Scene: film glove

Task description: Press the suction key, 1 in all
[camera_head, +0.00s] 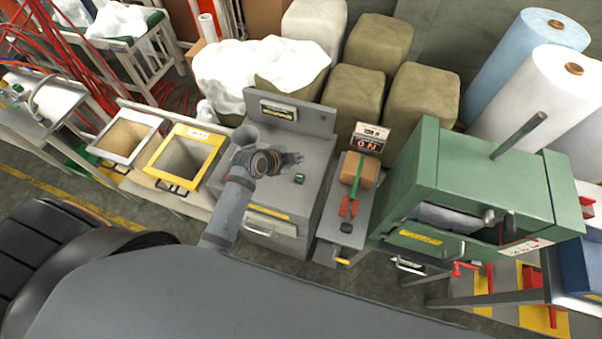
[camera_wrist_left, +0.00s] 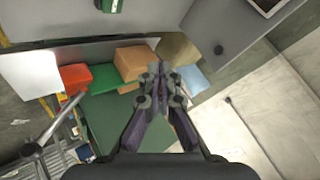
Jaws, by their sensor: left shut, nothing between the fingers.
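A small green block that looks like the key (camera_head: 300,178) sits on the grey top of a machine (camera_head: 312,150). In the left wrist view a green piece (camera_wrist_left: 110,5), likely the same one, is cut off by the top edge. My left gripper (camera_head: 297,158) is over the machine top, just above the green block in the picture, and points right. Its fingers appear together and empty in the left wrist view (camera_wrist_left: 162,72). I cannot tell its height above the top, and I see no contact with the block. My right gripper is not in view.
To the right stand a scale with a brown block (camera_head: 357,170) and red and green pieces, then a large green machine (camera_head: 480,190). A yellow-framed bin (camera_head: 203,132) and a white-framed bin (camera_head: 145,122) are left. Wrapped bales (camera_head: 355,100) fill the back.

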